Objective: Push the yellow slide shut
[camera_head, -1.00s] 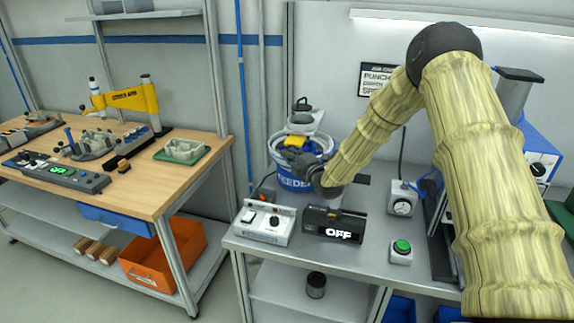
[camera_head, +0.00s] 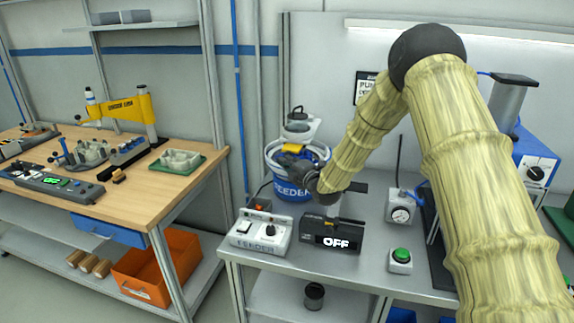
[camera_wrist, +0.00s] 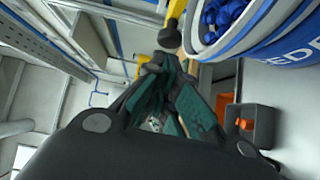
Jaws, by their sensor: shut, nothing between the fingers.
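The yellow slide (camera_head: 293,148) shows as a small yellow piece at the blue and white feeder bowl (camera_head: 293,188), below the dark-topped unit at the back. My gripper (camera_head: 288,162) is shut and empty, at the bowl's front rim close to the yellow piece. Whether they touch is not clear. In the wrist view, my gripper's fingers (camera_wrist: 168,68) are together, with a yellow part (camera_wrist: 177,10) and a dark knob (camera_wrist: 169,38) just beyond the tips. The bowl (camera_wrist: 240,40), with blue pieces inside, is at the upper right. My fingers hide part of the yellow.
A white feeder control box (camera_head: 262,232), a black display reading OFF (camera_head: 332,236), a green button (camera_head: 401,256) and a gauge (camera_head: 401,212) stand on the grey bench. The wooden bench (camera_head: 140,195) on the left holds a yellow-armed fixture (camera_head: 125,107).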

